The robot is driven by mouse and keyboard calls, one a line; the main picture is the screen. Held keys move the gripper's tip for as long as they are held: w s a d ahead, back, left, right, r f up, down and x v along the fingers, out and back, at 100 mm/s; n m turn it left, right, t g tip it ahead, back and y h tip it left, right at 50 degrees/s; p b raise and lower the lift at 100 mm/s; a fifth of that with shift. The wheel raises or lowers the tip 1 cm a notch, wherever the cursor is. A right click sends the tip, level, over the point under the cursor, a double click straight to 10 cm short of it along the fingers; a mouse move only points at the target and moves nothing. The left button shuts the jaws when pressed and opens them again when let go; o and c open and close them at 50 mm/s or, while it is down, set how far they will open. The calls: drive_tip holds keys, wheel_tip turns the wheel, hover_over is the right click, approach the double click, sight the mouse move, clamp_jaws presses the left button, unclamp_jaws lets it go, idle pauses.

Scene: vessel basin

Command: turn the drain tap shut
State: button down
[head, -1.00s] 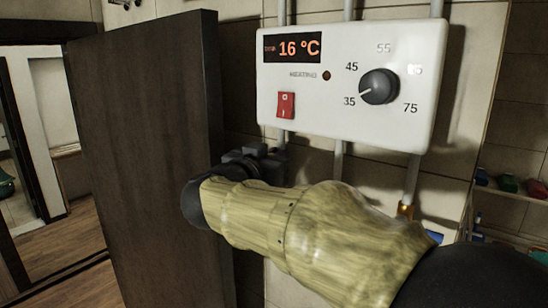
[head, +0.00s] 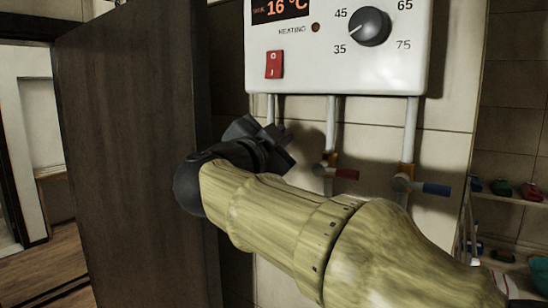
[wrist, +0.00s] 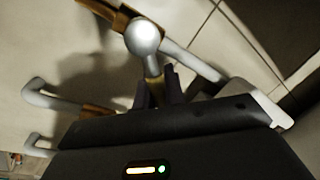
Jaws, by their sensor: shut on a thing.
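The drain tap shows in the wrist view as a rounded silver body (wrist: 143,38) with a short yellowish handle (wrist: 154,86) running down between my fingers. My gripper (wrist: 158,90) is shut on that handle. In the head view my gripper (head: 284,146) is below the heater box, at the left pipe (head: 271,106). It hides the drain tap there, so I cannot tell how far the handle is turned.
The white heater box (head: 340,70) is on the wall above. A red-handled tap (head: 346,174) and a blue-handled tap (head: 436,189) are on pipes to the right. A dark panel (head: 125,150) stands close on the left. Shelves with small items (head: 503,188) are at far right.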

drive_tip(key=f+m+b, duration=0.1)
drive_tip(key=m+b, duration=0.1)
drive_tip(key=m+h+b, duration=0.1)
drive_tip(key=b, duration=0.1)
drive_tip(key=d+f+m+b, duration=0.1)
drive_tip(key=m+b, duration=0.1)
drive_tip(key=shift+s+f+m, duration=0.3)
drive_tip(key=shift+s, duration=0.1)
drive_tip(key=m+b, duration=0.1)
drive_tip(key=b, duration=0.1)
drive_tip(key=f+m+h+b, duration=0.1)
drive_tip(key=m, duration=0.1)
drive_tip(key=m+g+b, duration=0.1)
drive_tip(key=m+b, duration=0.1)
drive_tip(key=shift+s+d+f+h+b, duration=0.2)
drive_tip(key=shift+d+h+b, duration=0.05)
drive_tip(key=shift+h+b, duration=0.05)
drive_tip(key=shift+m, duration=0.3)
drive_tip(key=c, duration=1.5)
unclamp_jaws()
drive_tip(key=shift+s, duration=0.1)
drive_tip(key=b+v, duration=0.4)
drive_tip(key=v, duration=1.3)
drive_tip(key=shift+a, duration=0.15)
